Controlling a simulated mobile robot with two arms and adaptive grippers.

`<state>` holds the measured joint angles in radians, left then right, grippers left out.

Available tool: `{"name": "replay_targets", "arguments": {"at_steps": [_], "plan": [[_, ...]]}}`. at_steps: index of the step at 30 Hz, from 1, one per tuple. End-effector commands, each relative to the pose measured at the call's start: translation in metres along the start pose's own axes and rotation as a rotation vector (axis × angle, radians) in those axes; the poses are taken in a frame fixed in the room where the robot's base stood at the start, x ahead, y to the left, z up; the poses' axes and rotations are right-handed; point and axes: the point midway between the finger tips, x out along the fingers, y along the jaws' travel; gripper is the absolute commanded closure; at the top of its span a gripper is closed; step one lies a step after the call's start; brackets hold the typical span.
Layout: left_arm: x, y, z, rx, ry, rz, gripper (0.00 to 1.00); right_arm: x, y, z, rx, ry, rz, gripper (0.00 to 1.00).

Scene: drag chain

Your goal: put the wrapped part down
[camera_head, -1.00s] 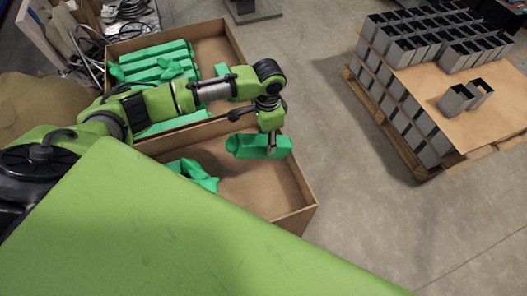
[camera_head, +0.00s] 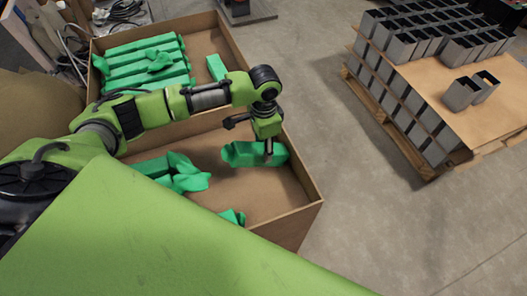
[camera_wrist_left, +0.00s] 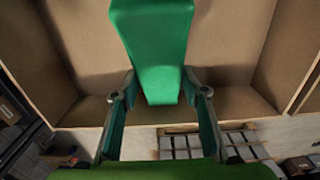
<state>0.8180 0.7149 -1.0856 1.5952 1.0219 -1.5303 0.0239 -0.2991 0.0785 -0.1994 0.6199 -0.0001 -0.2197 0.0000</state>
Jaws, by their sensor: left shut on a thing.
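The wrapped part (camera_head: 240,154) is a green-wrapped bar in the head view, over the near cardboard box (camera_head: 296,222). My left gripper (camera_head: 268,152) is shut on it, coming down from above. In the left wrist view the green part (camera_wrist_left: 160,50) sits between the two fingers of the gripper (camera_wrist_left: 158,98), with the box floor and walls behind it. I cannot tell whether the part touches the box floor. My right gripper is not in view.
More green parts (camera_head: 180,178) lie in the near box, left of the held one. The far box (camera_head: 205,45) holds several green bars (camera_head: 145,62). A pallet of metal tubes (camera_head: 430,40) stands at the right. Grey floor lies between.

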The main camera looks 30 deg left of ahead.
Motion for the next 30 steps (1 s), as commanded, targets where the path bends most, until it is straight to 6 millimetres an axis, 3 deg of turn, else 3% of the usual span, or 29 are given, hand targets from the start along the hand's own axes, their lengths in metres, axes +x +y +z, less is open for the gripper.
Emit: {"name": "replay_targets", "arguments": {"at_steps": [12,13,15,25,30], "plan": [[0.004,0.000,-0.001,-0.001,0.002,-0.001,1.00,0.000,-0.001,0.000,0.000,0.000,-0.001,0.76],[0.004,0.000,0.000,-0.001,0.001,-0.001,0.54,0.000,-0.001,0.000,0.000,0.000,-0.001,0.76],[0.004,0.000,0.000,-0.001,0.001,-0.001,0.42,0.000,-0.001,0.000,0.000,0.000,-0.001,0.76],[0.003,-0.001,0.000,-0.001,0.001,-0.001,0.42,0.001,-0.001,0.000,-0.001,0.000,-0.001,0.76],[-0.013,-0.002,-0.001,-0.002,0.005,-0.003,0.42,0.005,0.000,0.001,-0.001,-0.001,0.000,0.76]]}}
